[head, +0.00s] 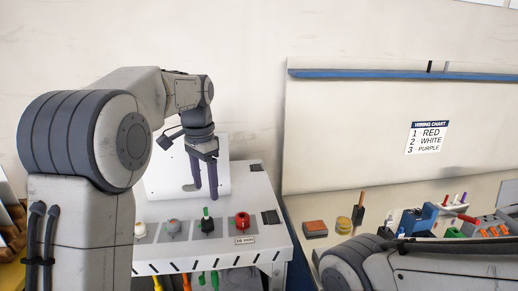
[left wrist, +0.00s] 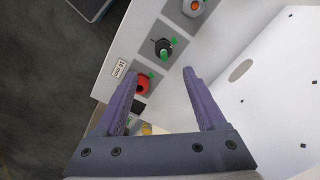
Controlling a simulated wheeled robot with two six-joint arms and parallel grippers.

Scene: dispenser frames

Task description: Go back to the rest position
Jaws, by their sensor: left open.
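My left gripper (head: 205,191) hangs from its raised arm, fingers pointing down, in front of a white upright plate (head: 160,183) and above the white panel (head: 170,254) with knobs. In the left wrist view the two purple fingers (left wrist: 160,72) are spread with nothing between the tips. A red knob (head: 242,220) stands at the panel's right end; it also shows beyond the fingers in the left wrist view (left wrist: 144,83). A black knob with a green stick (head: 207,224) stands left of it. My right arm shows at the lower right, but its gripper is out of view.
On the right bench are an orange block (head: 315,228), a yellow round item (head: 344,224) and a blue holder (head: 420,217). A wiring chart (head: 427,137) hangs on the board behind.

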